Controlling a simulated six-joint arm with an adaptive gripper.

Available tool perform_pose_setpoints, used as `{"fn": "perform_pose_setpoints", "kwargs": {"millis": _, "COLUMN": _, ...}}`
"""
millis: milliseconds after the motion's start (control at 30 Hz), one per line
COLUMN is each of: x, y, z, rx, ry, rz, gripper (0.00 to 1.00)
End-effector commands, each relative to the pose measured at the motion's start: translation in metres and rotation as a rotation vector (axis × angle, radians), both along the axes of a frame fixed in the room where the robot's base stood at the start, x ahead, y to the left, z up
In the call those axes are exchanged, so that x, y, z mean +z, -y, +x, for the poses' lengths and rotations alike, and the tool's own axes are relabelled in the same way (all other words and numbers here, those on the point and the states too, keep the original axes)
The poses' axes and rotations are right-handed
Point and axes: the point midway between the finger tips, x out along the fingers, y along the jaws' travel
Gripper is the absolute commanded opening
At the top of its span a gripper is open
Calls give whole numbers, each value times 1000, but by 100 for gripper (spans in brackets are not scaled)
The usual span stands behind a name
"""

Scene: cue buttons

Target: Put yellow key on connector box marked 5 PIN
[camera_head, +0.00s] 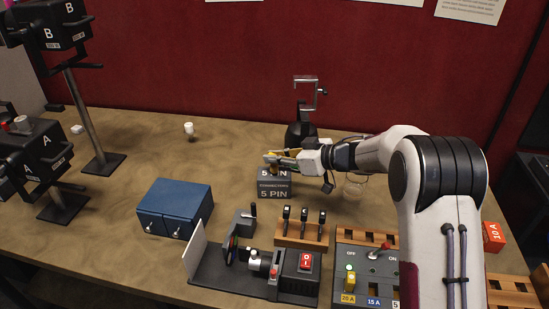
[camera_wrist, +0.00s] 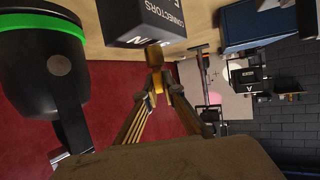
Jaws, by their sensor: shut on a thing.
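The connector box (camera_head: 274,189) is dark grey with white 5 PIN lettering and stands near the middle of the table. It also shows at the top of the wrist view (camera_wrist: 145,22), where its CONNECTORS lettering is readable. My gripper (camera_head: 270,160) is at the top of the box in the head view. In the wrist view my gripper (camera_wrist: 157,88) has its fingers converging on the yellow key (camera_wrist: 155,56), close to the box's edge. Whether the key touches the box cannot be told. In the head view the fingers largely hide the key.
A black stand with a clamp (camera_head: 303,130) is just behind my gripper. A blue box (camera_head: 175,207) lies left, and levers on a wooden block (camera_head: 302,232) are in front. A switch panel (camera_head: 367,262) is at front right. The table's left middle is mostly free.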

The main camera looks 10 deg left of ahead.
Motion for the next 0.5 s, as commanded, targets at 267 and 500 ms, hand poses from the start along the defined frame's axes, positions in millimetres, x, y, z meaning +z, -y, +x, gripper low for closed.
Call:
{"fn": "perform_pose_setpoints", "kwargs": {"millis": 267, "x": -3, "y": 0, "z": 0, "rx": -1, "ry": 2, "rz": 1, "gripper": 0}}
{"fn": "perform_pose_setpoints", "kwargs": {"millis": 500, "x": -6, "y": 0, "z": 0, "rx": -1, "ry": 2, "rz": 0, "gripper": 0}}
